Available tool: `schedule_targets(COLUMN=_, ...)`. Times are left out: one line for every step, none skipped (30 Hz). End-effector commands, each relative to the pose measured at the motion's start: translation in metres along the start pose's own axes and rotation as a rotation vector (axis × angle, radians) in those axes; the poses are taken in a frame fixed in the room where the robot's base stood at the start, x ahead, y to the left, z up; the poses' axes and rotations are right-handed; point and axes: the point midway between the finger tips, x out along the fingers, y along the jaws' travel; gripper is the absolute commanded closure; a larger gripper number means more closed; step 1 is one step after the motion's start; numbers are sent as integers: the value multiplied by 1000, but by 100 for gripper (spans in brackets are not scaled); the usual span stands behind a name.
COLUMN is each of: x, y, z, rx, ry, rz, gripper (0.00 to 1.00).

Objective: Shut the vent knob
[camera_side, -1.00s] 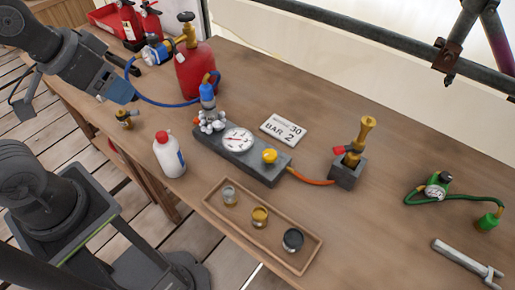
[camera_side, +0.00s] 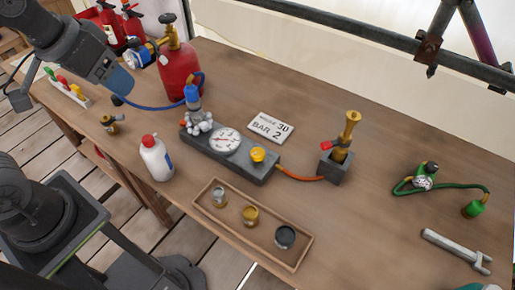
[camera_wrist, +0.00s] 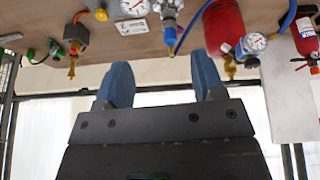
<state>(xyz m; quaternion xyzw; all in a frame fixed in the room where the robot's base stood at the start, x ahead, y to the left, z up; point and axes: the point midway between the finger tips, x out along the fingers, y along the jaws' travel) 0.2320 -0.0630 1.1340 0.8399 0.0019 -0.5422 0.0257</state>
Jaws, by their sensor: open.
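A grey manifold block (camera_side: 235,167) lies mid-bench with a white dial gauge, a yellow knob (camera_side: 258,154) at its right end and a silver multi-lobed knob (camera_side: 199,122) at its left end under a blue fitting. I cannot tell which knob is the vent. In the wrist view the yellow knob (camera_wrist: 101,14) and silver knob (camera_wrist: 169,22) show at the top edge. My gripper (camera_side: 120,82) is at the upper left in the side view, left of the red tank and away from the manifold. Its blue fingers (camera_wrist: 162,82) are apart with nothing between them.
A red tank (camera_side: 179,72) with a blue hose stands behind the manifold's left end. A white bottle (camera_side: 156,160), a wooden tray (camera_side: 230,226) of small cups, a brass torch (camera_side: 345,135) in a holder, a card (camera_side: 270,128) and a wrench (camera_side: 455,250) surround it.

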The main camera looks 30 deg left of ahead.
Motion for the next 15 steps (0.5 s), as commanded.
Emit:
schedule_targets(x=5, y=9, z=-14, rx=-11, ry=-35, rz=8, gripper=37)
schedule_targets(x=8, y=14, z=-22, rx=-22, ry=-55, rz=11, gripper=37)
schedule_targets(x=12, y=22, z=-32, rx=-38, ry=-80, rz=14, gripper=37)
schedule_targets(x=16, y=28, z=-40, rx=-49, ry=-98, rz=16, gripper=37)
schedule_targets(x=20, y=34, z=-47, rx=-62, ry=-116, rz=16, gripper=37)
schedule_targets(x=27, y=44, z=-56, rx=-76, ry=-141, rz=16, gripper=37)
schedule_targets(x=33, y=50, z=-62, rx=-88, ry=-161, rz=14, gripper=37)
schedule_targets(x=38, y=58, z=-68, rx=-100, ry=-178, rz=13, gripper=37)
schedule_targets(x=47, y=68, z=-76, rx=-114, ry=-202, rz=9, gripper=37)
schedule_targets(x=54, y=76, z=-81, rx=-125, ry=-221, rz=5, gripper=37)
schedule_targets(x=62, y=84, z=-86, rx=-136, ry=-240, rz=1, gripper=37)
schedule_targets(x=72, y=95, z=-91, rx=-150, ry=-263, rz=-6, gripper=37)
schedule_targets(x=81, y=104, z=-95, rx=-160, ry=-279, rz=-12, gripper=37)
schedule_targets(x=89, y=112, z=-98, rx=-170, ry=-296, rz=-19, gripper=37)
schedule_targets(x=100, y=123, z=-101, rx=-183, ry=-317, rz=-29, gripper=37)
